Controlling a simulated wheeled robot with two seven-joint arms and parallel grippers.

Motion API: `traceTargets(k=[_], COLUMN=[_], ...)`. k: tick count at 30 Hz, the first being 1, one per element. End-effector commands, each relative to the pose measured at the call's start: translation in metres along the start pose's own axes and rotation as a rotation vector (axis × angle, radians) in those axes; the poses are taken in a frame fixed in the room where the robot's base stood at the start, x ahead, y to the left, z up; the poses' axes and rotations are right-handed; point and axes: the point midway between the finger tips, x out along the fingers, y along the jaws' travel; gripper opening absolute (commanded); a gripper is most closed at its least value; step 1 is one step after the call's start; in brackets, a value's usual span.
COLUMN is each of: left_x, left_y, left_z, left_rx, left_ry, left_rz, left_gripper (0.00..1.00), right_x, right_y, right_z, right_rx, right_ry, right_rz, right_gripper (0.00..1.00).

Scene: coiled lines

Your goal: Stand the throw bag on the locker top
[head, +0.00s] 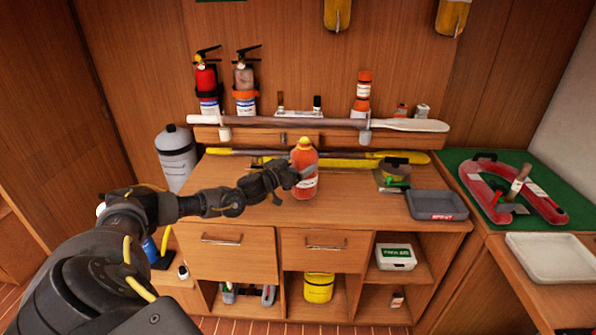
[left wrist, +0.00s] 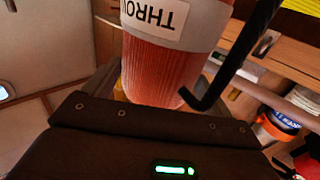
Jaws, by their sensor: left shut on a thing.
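The throw bag (head: 304,160) is orange-red with a yellow top and a white label. In the head view it is upright over the middle of the locker top (head: 350,205). I cannot tell whether its base touches the wood. My left gripper (head: 294,177) comes in from the left and is shut on the bag's side. In the left wrist view the bag (left wrist: 165,70) fills the space by the gripper, its "THRO" lettering upside down. Part of the label is cut off by the frame. My right gripper is not in view.
A grey tray (head: 437,205) and a small dark-topped container (head: 393,172) stand right of the bag. Yellow-bladed paddles (head: 350,163) lie behind it. A white oar (head: 300,122) rests on the ledge. Fire extinguishers (head: 206,85) stand at the back left.

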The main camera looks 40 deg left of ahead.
Motion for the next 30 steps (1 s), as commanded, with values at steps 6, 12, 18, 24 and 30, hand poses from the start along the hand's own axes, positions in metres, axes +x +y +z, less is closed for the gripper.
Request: traceTargets(k=[6,12,18,24,30], left_x=[0.003,0.004,0.003,0.003,0.003], left_y=[-0.004,-0.004,-0.004,-0.004,-0.004], left_z=[0.003,0.027,0.035,0.037,0.036], left_rx=[0.0,-0.001,0.0,0.0,0.0], left_ry=[0.004,0.002,0.004,-0.001,-0.001], left_rz=[-0.002,-0.002,-0.001,-0.001,-0.001], left_gripper=[0.46,0.46,0.46,0.99,1.0], right_x=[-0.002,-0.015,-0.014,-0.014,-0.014], right_y=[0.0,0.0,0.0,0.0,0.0], right_z=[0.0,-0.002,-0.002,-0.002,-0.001], right_rx=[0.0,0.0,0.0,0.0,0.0], right_ry=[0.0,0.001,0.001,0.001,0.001], right_rz=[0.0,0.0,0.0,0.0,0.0], right_gripper=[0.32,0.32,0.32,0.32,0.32])
